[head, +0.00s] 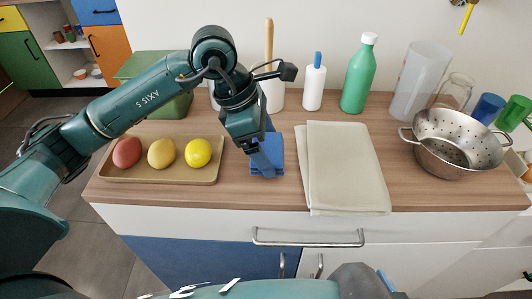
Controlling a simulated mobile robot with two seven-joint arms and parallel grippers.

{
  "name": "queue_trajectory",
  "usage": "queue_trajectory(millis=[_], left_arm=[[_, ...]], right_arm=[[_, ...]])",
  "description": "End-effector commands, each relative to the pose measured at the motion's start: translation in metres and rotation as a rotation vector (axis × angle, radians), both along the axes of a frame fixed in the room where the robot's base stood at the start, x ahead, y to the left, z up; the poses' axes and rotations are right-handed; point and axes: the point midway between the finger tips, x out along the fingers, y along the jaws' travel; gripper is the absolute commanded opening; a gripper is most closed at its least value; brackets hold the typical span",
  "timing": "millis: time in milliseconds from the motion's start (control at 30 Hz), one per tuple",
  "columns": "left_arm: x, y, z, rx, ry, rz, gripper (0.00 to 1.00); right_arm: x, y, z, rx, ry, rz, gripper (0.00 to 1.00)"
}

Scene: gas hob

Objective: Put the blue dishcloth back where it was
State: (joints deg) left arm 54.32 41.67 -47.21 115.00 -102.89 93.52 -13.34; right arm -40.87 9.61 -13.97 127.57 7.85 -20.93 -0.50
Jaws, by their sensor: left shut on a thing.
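The blue dishcloth (277,160) is at the middle of the wooden counter, between a tray of fruit and a beige cloth. It looks folded into a small pad. My left gripper (266,165) points down from above and is shut on the blue dishcloth. The gripper hides part of it, and I cannot tell whether its underside touches the counter. My right gripper is not in view.
The tan tray (160,177) holds a red, a yellowish and a yellow fruit. The beige folded cloth (343,170) overhangs the front edge. A steel colander (455,158) stands right. A green bottle (359,80) and a clear jug (420,80) stand behind.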

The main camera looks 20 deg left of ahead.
Motion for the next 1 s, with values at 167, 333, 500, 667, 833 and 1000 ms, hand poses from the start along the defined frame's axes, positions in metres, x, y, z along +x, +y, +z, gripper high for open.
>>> queue_trajectory(millis=[167, 333, 500, 667, 833, 1000], left_arm=[[-0.001, 0.000, -0.027, 0.001, 0.004, -0.001, 0.67], [0.000, 0.000, -0.029, 0.001, 0.000, 0.000, 0.67], [0.000, 0.000, -0.032, 0.001, 0.001, 0.000, 0.67], [0.000, 0.000, -0.032, 0.001, 0.001, 0.000, 0.94], [0.000, 0.000, -0.032, 0.001, 0.001, 0.000, 1.00], [0.000, 0.000, -0.029, 0.001, 0.001, 0.000, 1.00]], right_arm=[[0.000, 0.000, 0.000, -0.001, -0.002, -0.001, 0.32], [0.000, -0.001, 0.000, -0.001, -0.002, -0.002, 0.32], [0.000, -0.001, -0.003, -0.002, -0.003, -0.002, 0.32], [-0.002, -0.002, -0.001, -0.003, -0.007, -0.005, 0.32], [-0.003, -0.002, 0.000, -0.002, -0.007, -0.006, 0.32], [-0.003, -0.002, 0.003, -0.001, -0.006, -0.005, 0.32]])
